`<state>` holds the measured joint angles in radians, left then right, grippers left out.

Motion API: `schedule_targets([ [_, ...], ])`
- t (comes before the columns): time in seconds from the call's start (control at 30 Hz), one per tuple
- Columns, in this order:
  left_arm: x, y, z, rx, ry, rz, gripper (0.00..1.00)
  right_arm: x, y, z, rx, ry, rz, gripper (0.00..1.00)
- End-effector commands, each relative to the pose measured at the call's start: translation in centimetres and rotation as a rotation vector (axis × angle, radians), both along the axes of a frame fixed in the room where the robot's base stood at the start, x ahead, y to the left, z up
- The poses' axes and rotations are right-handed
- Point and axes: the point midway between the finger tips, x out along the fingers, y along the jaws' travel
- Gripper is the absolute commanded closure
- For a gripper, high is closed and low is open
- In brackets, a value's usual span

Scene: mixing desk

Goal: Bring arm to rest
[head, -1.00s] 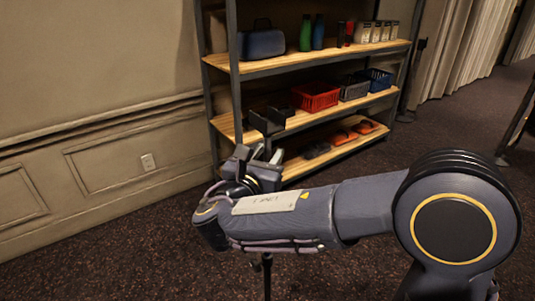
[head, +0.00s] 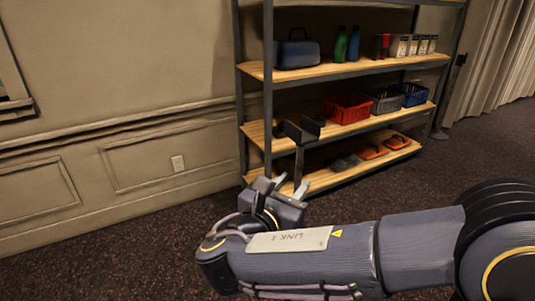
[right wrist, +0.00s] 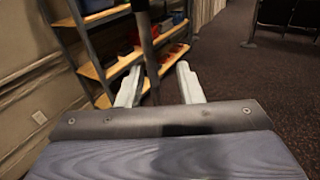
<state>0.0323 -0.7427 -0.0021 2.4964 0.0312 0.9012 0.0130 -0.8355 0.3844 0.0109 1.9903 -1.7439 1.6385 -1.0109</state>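My right arm crosses the lower part of the head view, and its gripper (head: 283,186) points toward the shelf. The right wrist view shows its two pale fingers (right wrist: 160,88) spread apart with a gap between them. A thin dark upright pole (right wrist: 146,45) shows in that gap, with space on both sides, so the gripper is not closed on it. In the head view a grey pole (head: 299,165) with a black bracket-like top (head: 299,131) rises just beyond the gripper; its lower part is hidden. My left gripper is not in view.
A metal-framed shelf (head: 300,71) with wooden boards stands against the wall, holding a blue case (head: 298,54), bottles (head: 354,43), a red basket (head: 347,108) and orange items (head: 372,152). Dark carpet (head: 120,255) is clear at left.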

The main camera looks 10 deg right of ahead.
Motion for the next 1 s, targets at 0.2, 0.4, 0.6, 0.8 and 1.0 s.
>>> schedule_targets([
  [0.2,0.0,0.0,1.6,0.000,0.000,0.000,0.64,-4.6,-11.1,-4.7,0.520,0.106,-0.312,0.67],
  [0.4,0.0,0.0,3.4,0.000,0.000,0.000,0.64,-15.5,-15.5,-11.0,1.365,0.017,-0.873,0.67],
  [0.6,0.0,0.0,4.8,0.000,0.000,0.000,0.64,-21.1,-11.6,-11.5,2.101,-0.305,-1.406,0.67],
  [0.8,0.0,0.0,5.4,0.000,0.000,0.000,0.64,-21.6,-9.3,-10.0,2.470,-0.544,-1.677,0.67],
  [1.0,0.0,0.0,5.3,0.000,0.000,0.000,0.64,-21.5,-8.9,-9.7,2.526,-0.580,-1.722,0.67],
])
